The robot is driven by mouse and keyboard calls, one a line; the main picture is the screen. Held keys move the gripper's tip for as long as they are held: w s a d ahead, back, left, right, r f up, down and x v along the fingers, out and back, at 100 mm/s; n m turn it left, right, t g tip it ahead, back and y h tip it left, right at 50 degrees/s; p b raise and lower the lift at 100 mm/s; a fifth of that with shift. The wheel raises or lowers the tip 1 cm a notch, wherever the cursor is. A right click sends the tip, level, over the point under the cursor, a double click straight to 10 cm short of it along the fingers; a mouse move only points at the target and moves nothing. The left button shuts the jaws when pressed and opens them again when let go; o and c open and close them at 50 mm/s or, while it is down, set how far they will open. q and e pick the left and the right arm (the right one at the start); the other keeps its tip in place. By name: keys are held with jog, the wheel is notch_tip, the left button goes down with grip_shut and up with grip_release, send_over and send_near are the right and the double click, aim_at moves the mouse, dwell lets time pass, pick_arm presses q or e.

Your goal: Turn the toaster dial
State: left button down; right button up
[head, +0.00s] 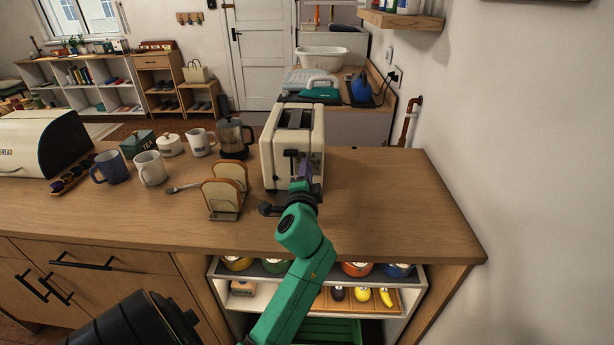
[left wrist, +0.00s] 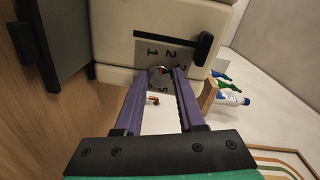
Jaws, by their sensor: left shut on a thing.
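The cream toaster (head: 268,153) stands on the wooden counter with its two dark slots on top. Its front face also fills the top of the left wrist view (left wrist: 120,45), with a grey numbered dial plate (left wrist: 150,52) and a black lever (left wrist: 205,48). My left gripper (head: 305,172), on the green arm, is at the toaster's front. In the left wrist view, its purple fingers (left wrist: 163,76) are shut on the dial at the plate's centre. The fingertips hide most of the dial, so its pointer cannot be read.
A toast rack (head: 224,212) with bread slices stands just left of the toaster. Mugs (head: 150,168), a coffee press (head: 233,138) and a bread box (head: 45,143) stand farther left. The counter (head: 390,200) right of the toaster is clear up to its edge near the wall.

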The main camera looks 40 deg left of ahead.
pick_arm(q)
jog(key=n+b, duration=0.1)
jog(key=n, duration=0.2)
jog(key=shift+f, duration=0.2)
jog(key=shift+n+t+b, duration=0.3)
jog(key=shift+n+b, duration=0.2)
jog(key=shift+n, duration=0.8)
jog(key=shift+r, duration=0.1)
jog(key=c, duration=0.5)
grip_release()
